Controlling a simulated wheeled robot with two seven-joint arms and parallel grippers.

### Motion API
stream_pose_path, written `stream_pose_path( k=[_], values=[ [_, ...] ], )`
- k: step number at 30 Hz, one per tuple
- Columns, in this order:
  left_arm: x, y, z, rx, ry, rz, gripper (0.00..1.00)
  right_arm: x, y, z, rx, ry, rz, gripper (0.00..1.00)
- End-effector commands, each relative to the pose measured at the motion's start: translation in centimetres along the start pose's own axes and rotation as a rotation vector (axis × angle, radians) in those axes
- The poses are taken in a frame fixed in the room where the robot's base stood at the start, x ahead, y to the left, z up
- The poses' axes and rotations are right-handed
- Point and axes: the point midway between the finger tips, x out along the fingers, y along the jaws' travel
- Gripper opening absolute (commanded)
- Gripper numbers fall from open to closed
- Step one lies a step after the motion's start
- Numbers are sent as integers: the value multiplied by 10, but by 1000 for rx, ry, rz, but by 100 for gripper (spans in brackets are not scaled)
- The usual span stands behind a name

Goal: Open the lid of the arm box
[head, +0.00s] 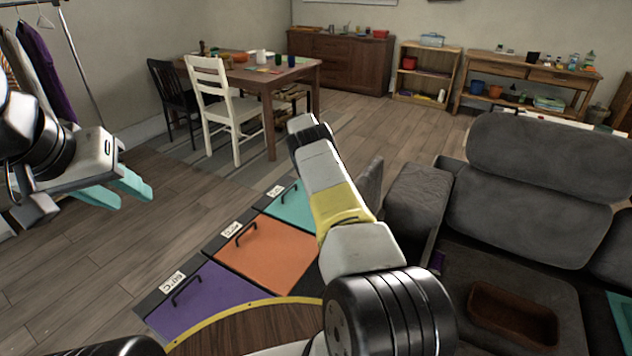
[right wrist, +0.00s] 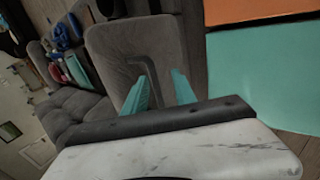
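The sofa arm (head: 418,198), a grey padded block at the sofa's near left end, appears to be the arm box. A grey panel (head: 371,183) stands beside it, partly behind my right arm; I cannot tell whether it is a raised lid. In the right wrist view, a grey padded panel (right wrist: 118,45) carries a dark bar handle (right wrist: 150,57). My right gripper (right wrist: 160,75) has its teal fingers apart at this handle, with part of the bar seen between them. The right gripper is hidden in the head view. My left gripper (head: 134,196) is open and empty, above the floor.
Purple (head: 215,308), orange (head: 275,250) and teal (head: 292,212) panels with handles and labels lie left of my right arm. The sofa seat holds a brown tray (head: 512,312). A round wooden top (head: 255,325) is close in front. Floor at left is clear.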

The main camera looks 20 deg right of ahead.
Motion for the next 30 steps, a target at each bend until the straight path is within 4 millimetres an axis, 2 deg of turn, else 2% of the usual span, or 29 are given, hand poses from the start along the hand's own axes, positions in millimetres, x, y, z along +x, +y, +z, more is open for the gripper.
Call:
stream_pose_path(
  k=[6,17,30],
  values=[
    [0,0,0,0,0,0,36,-27,17,3,-2,-3,-1,33],
    [0,0,0,0,0,0,36,-21,30,36,-2,-2,0,33],
    [0,0,0,0,0,0,36,-11,55,99,-3,-2,0,33]
  ],
)
